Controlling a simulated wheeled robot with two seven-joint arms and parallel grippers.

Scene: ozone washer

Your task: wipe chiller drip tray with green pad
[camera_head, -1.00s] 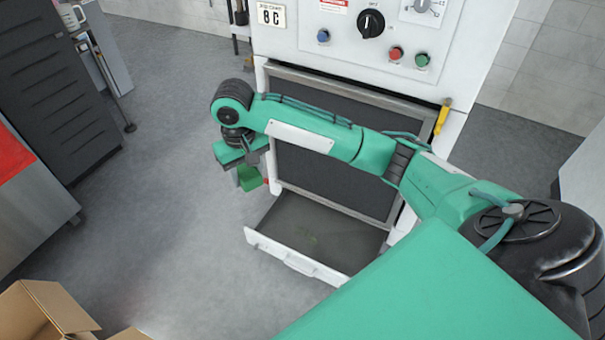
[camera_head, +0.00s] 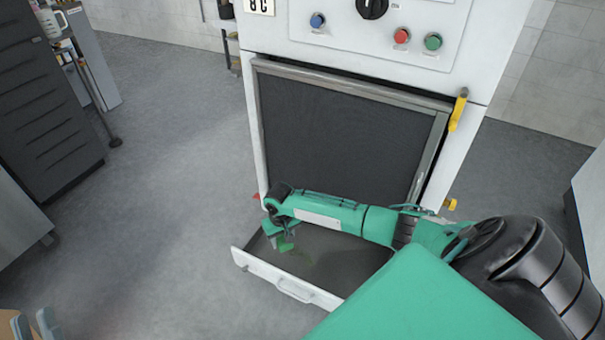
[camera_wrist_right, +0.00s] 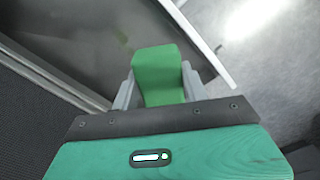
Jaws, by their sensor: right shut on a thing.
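The chiller drip tray (camera_head: 262,272) is pulled out like a drawer below the dark grille, with a white front and a grey floor. A faint greenish stain (camera_wrist_right: 122,38) shows on its floor in the right wrist view. My right gripper (camera_head: 282,238) is shut on the green pad (camera_wrist_right: 158,72), which sits between its grey fingers. In the head view the green pad (camera_head: 286,246) is over the left part of the tray; I cannot tell whether it touches the floor.
The white chiller cabinet (camera_head: 470,60) stands behind the tray, with a dark grille (camera_head: 345,140) and a yellow handle (camera_head: 457,112). A dark cabinet (camera_head: 40,110) stands at left. The grey floor between them is clear.

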